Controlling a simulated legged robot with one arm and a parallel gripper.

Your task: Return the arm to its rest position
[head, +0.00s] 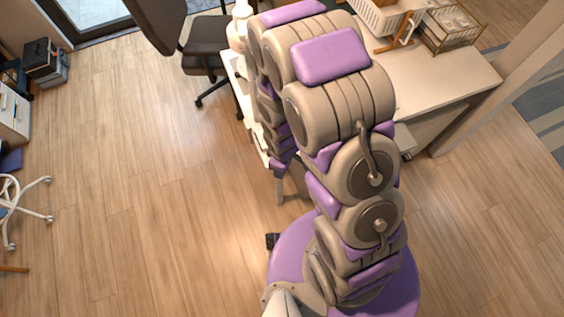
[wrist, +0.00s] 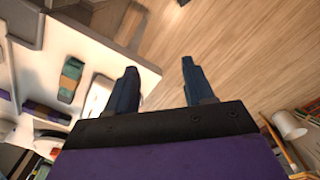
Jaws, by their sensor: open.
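My gripper (wrist: 158,82) shows in the wrist view with its two dark blue fingers spread apart. Nothing is between the fingers; wood floor shows through the gap. The edge of a white table lies just left of the fingers. In the head view my beige and purple arm (head: 340,95) is folded up in front of the desk, and it hides the gripper there.
A white desk (head: 470,80) stands behind my arm, with a white basket (head: 385,18) and a wire tray (head: 452,28) on it. A dark office chair (head: 205,45) is at the back. A white chair base (head: 22,210) is at far left. Wood floor (head: 130,180) on the left is clear.

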